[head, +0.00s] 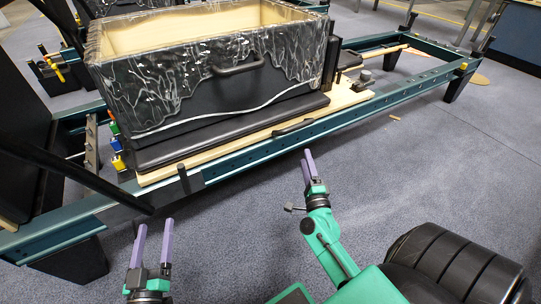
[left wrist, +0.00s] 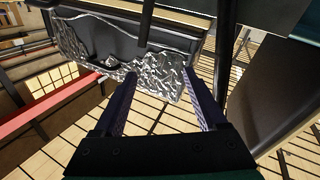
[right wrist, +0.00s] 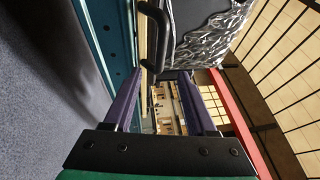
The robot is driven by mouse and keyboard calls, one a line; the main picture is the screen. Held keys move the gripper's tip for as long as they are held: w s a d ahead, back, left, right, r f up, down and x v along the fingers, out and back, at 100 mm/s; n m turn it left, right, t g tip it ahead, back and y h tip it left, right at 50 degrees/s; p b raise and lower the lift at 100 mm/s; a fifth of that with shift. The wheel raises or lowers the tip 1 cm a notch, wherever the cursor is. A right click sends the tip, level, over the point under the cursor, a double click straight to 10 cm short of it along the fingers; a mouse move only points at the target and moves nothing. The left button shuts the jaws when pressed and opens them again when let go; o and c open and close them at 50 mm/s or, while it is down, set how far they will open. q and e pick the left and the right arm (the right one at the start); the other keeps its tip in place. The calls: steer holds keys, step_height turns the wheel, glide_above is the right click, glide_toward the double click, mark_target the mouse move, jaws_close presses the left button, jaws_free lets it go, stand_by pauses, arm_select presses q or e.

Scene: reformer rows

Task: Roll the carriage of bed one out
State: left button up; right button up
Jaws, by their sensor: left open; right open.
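The nearest reformer bed has a teal frame (head: 420,83), with a carriage (head: 230,132) of pale wood and black padding on its rails. A black handle (head: 293,127) sits on the carriage's near edge; a black handle also shows in the right wrist view (right wrist: 163,28). My right gripper (head: 306,160) is open and empty, just outside the near rail, below and apart from the carriage handle. My left gripper (head: 155,226) is open and empty, in front of the frame's left part. I cannot tell whether this is bed one.
A large open box (head: 200,80) with silver-marbled sides stands on the carriage. Coloured spring ends (head: 116,143) show at its left. A dark bar (head: 75,172) slants across the frame's left part. The carpet (head: 430,160) at the right front is mostly clear.

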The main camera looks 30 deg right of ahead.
glide_toward(297, 127)
steer(key=x, duration=0.3)
steer(key=f+x, duration=0.1)
steer(key=x, duration=0.1)
steer(key=shift+w+d+r, duration=0.1)
steer(key=shift+w+d, duration=0.05)
steer(key=shift+d, duration=0.2)
steer(key=b+x, duration=0.1)
steer(key=x, duration=0.4)
steer(key=shift+w+d, duration=0.15)
steer(key=shift+w, duration=0.15)
arm_select(q)
step_height(297, 127, up, 20)
steer(key=w+a+m+t+h, duration=0.1)
steer(key=w+a+t, duration=0.1)
steer(key=t, duration=0.4)
steer(key=shift+r+t+h, duration=0.25)
steer(key=shift+t+h, duration=0.05)
steer(key=shift+h, duration=0.1)
arm_select(e)
jaws_close()
arm_select(q)
steer(key=shift+w+m, duration=0.1)
steer(key=shift+m, duration=0.2)
